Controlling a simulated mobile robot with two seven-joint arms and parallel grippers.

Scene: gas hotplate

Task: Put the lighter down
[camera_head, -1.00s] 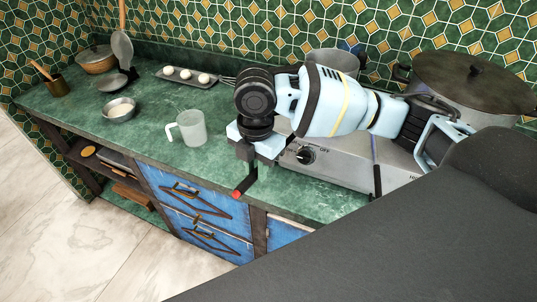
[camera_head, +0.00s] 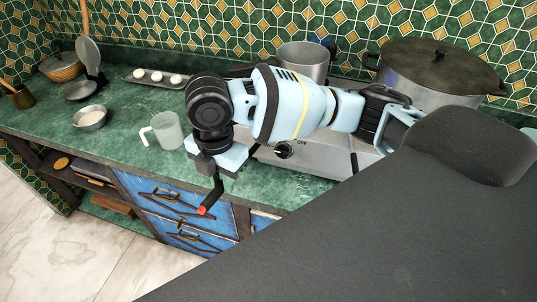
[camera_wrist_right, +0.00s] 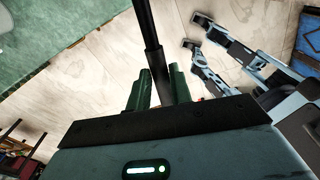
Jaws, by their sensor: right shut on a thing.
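My right gripper (camera_head: 217,180) is shut on the lighter (camera_head: 211,198), a thin black stick with a red end. It holds the lighter tilted near the counter's front edge, to the right of the clear jug. The red end points down and toward the front, in front of the blue drawers in the picture. In the right wrist view the lighter's black rod (camera_wrist_right: 147,28) rises from between the two dark green fingers of the right gripper (camera_wrist_right: 160,88). My left gripper is absent from the head view; parts of another arm of mine show in the wrist view, its jaws unclear.
The green counter (camera_head: 120,135) holds a clear jug (camera_head: 166,131), a small bowl (camera_head: 90,118) and a tray (camera_head: 150,79). The steel hotplate (camera_head: 320,157) is behind my right arm, with a large lidded pot (camera_head: 440,72) and a smaller pot (camera_head: 304,62) at the back.

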